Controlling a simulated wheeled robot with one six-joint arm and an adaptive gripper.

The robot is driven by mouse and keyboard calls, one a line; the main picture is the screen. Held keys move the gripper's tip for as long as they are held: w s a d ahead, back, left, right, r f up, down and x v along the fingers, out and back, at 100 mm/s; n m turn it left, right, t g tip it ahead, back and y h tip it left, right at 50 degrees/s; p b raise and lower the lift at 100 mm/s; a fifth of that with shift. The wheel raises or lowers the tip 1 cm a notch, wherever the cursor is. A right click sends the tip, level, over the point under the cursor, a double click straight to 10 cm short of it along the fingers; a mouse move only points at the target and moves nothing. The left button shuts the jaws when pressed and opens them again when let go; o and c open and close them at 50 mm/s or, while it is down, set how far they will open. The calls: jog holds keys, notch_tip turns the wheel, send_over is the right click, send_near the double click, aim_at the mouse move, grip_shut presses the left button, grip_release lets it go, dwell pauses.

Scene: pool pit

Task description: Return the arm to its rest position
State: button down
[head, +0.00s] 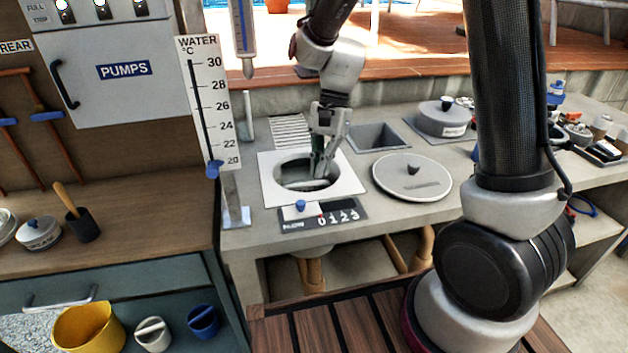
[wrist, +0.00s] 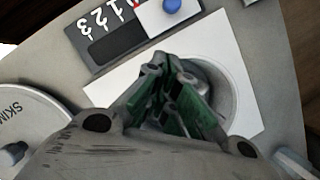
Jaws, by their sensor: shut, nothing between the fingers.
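My gripper (head: 322,172) points down over the round opening of the skimmer well (head: 296,184) in the grey counter. Its fingers are shut and empty, with the tips at or just inside the opening; the exact depth is hard to tell. In the wrist view the green-padded fingers (wrist: 178,100) are closed together in front of the round opening (wrist: 215,95). The arm reaches down from the top of the head view.
A round lid (head: 412,177) marked with lettering lies on the counter right of the well. A numbered slider panel (head: 325,216) sits in front. A water thermometer board (head: 207,100) stands close on the left.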

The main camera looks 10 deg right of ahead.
jog(key=v, duration=0.7)
jog(key=s+d+r+n+t+h, duration=0.1)
jog(key=s+d+r+n+t, duration=0.2)
jog(key=s+d, duration=0.6)
jog(key=s+d+r+n+t+h, duration=0.2)
jog(key=s+d+r+n+t, duration=0.2)
jog(key=s+d, duration=0.5)
notch_tip(320, 180, up, 3)
jog(key=shift+s+d+r+n, duration=0.2)
jog(key=shift+s+n, duration=0.25)
jog(key=shift+n, duration=0.55)
jog(key=shift+d, duration=0.1)
